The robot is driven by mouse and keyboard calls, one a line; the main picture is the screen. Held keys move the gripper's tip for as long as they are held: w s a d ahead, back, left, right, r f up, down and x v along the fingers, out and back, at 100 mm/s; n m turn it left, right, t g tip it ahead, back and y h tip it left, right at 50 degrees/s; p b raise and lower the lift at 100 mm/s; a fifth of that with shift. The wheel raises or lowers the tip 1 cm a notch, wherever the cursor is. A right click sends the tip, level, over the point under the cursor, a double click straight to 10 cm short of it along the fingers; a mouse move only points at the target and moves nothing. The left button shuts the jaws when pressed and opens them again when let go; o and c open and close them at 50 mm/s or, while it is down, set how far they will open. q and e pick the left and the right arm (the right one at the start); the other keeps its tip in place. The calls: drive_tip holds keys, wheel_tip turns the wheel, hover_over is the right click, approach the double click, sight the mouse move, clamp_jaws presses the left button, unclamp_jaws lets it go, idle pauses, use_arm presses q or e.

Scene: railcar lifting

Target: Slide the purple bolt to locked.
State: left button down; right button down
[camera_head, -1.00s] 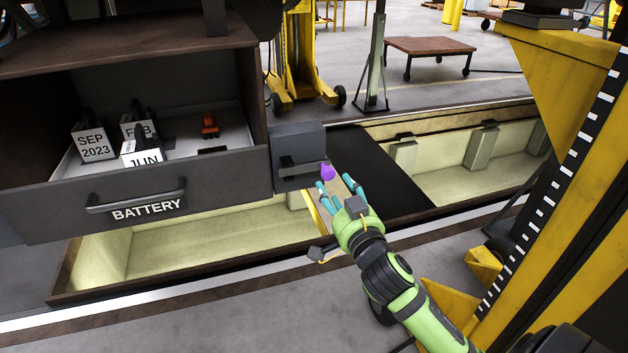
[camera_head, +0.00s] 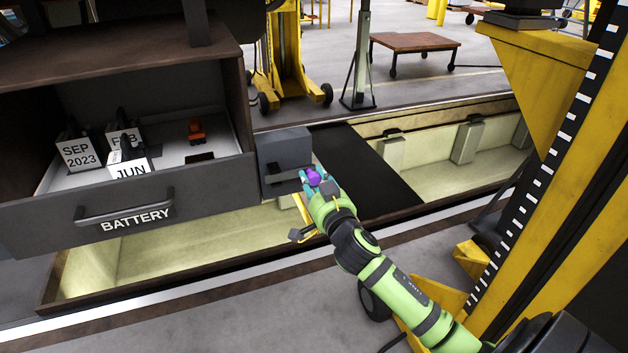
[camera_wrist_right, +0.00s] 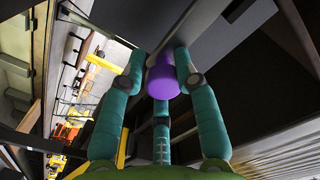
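The purple bolt knob (camera_head: 313,178) sits at the front of a dark grey latch box (camera_head: 285,152) at the right end of the battery drawer. My right gripper (camera_head: 313,174) has its teal fingers around the knob. In the right wrist view, the purple knob (camera_wrist_right: 163,78) lies between the two upper fingertips of my right gripper (camera_wrist_right: 160,68), with the third finger below. The fingertips are very close to the knob; I cannot tell whether they press on it. The latch's far side is hidden. My left gripper is not in view.
The open BATTERY drawer (camera_head: 100,215) holds labelled blocks and a small orange-red object (camera_head: 196,131). A lit pit (camera_head: 180,245) lies below, and a black plate (camera_head: 365,170) covers part of it. A yellow lifting column (camera_head: 535,190) stands at the right.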

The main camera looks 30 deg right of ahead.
sight(288, 178)
drive_tip(key=a, duration=0.3)
drive_tip(key=w+a, duration=0.1)
drive_tip(key=shift+a+f+b, duration=0.25)
drive_tip(key=shift+a+b, duration=0.1)
drive_tip(key=shift+a, duration=0.05)
drive_tip(key=shift+d, duration=0.1)
drive_tip(key=shift+f, duration=0.1)
drive_tip(key=c, duration=1.1)
unclamp_jaws()
drive_tip(key=shift+o, duration=0.7)
drive_tip(key=shift+w+a, duration=0.1)
drive_tip(key=shift+a, duration=0.15)
drive_tip(key=shift+d+r, duration=0.15)
drive_tip(key=shift+r, duration=0.05)
drive_tip(key=shift+s, duration=0.5)
drive_tip(key=v, duration=1.1)
